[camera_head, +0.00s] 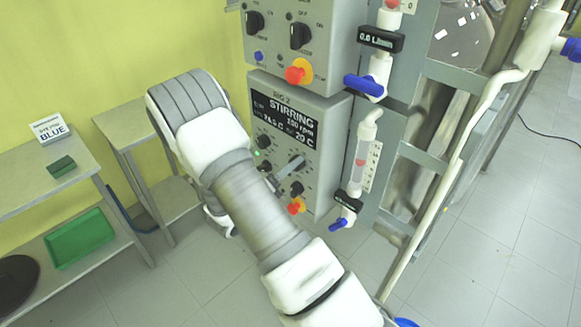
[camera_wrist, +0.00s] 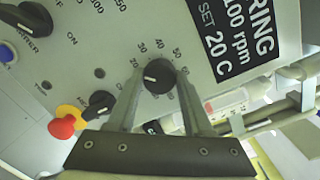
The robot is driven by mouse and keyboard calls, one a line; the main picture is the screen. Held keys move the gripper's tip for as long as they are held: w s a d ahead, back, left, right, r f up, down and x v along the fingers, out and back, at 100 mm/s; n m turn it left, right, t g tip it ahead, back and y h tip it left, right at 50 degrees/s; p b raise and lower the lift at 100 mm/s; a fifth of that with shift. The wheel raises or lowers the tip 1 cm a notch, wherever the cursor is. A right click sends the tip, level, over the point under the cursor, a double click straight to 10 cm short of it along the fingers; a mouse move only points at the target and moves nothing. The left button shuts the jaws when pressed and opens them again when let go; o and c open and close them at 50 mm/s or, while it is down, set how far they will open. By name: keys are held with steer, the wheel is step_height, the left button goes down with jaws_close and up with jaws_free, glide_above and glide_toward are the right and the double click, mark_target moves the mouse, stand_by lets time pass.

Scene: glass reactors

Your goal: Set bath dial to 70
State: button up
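The bath dial (camera_wrist: 158,75) is a round black knob on the grey control panel, ringed by numbers; 20 to 50 are readable, and the higher ones are partly hidden. Its white mark points left, near the low end of the scale. The black display (camera_wrist: 232,42) reads SET 20 C; it also shows in the head view (camera_head: 286,121). My gripper (camera_wrist: 160,76) has one finger on each side of the dial, with a thin gap seeming to show; contact is hard to judge. In the head view my gripper (camera_head: 288,174) is at the panel, partly hidden by my arm.
Beside the dial are a smaller black knob (camera_wrist: 100,102) and a red-and-yellow stop button (camera_wrist: 64,124). A flowmeter with a blue valve (camera_head: 341,222) stands right of the panel. A second panel (camera_head: 300,40) is above. Tables stand at the left.

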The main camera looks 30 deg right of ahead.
jaws_close()
steer(key=shift+m+b, duration=0.3)
steer(key=shift+f+n+g+h+b, duration=0.15)
steer(key=shift+n+g+b, duration=0.35)
steer(key=shift+n+b, duration=5)
steer(key=shift+r+n+g+h+b, duration=0.1)
steer(key=shift+n+g+b, duration=0.4)
steer(key=shift+n+b, duration=4.95)
steer(key=shift+f+n+g+h+b, duration=0.15)
steer(key=shift+n+g+b, duration=0.35)
steer(key=shift+n+b, duration=5)
steer(key=shift+m, duration=0.35)
